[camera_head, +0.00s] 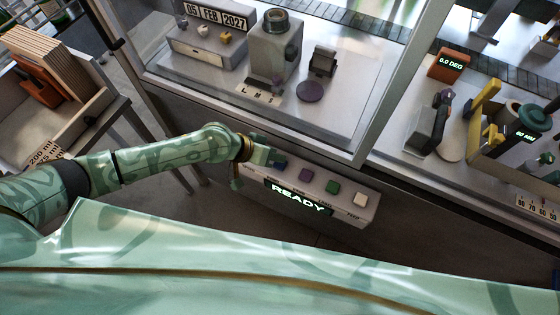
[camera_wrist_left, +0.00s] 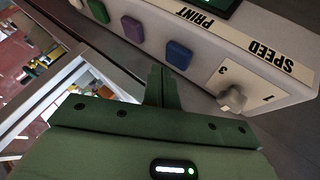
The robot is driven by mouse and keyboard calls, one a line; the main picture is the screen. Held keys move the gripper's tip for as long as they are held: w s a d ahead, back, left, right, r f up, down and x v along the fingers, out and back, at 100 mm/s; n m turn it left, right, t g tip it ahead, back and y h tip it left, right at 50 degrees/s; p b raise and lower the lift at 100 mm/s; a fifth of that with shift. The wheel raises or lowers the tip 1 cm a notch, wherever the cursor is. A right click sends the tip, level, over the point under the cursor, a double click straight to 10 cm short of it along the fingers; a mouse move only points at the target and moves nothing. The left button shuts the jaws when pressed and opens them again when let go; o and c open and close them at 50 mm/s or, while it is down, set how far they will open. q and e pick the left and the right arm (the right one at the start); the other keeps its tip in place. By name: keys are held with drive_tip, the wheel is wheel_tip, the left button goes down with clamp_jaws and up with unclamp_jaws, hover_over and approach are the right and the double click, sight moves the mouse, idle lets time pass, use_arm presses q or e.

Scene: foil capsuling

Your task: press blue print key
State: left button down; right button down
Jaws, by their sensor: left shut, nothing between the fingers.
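The blue key (camera_head: 280,163) sits at the left end of a row of coloured keys on the front panel, partly beside my gripper. In the left wrist view the blue key (camera_wrist_left: 178,56) lies just beyond my fingertips, under the PRINT lettering. My left gripper (camera_head: 264,155) is shut and empty in front of the panel's left end. Its closed fingers (camera_wrist_left: 160,72) point toward the gap between the blue key and the purple key (camera_wrist_left: 132,29). I cannot tell whether they touch the panel. The key does not look visibly pressed. My right gripper is not in view.
The panel has a lit READY display (camera_head: 298,199), a green key (camera_head: 332,187) and a white key (camera_head: 359,200). A SPEED knob (camera_wrist_left: 232,98) sits close to the blue key. The glazed machine stands above the panel.

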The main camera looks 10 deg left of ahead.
sight(276, 164)
use_arm(q)
drive_tip(key=shift+f+b, duration=0.3)
drive_tip(key=shift+f, duration=0.1)
drive_tip(key=shift+f+b, duration=0.4)
drive_tip(key=shift+f, duration=0.15)
idle(0.6)
drive_tip(key=shift+r, duration=0.15)
drive_tip(key=shift+r+p, duration=0.85)
drive_tip(key=shift+p, duration=0.05)
wheel_tip(276, 164, up, 5)
drive_tip(key=p, duration=0.5)
drive_tip(key=shift+r, duration=0.1)
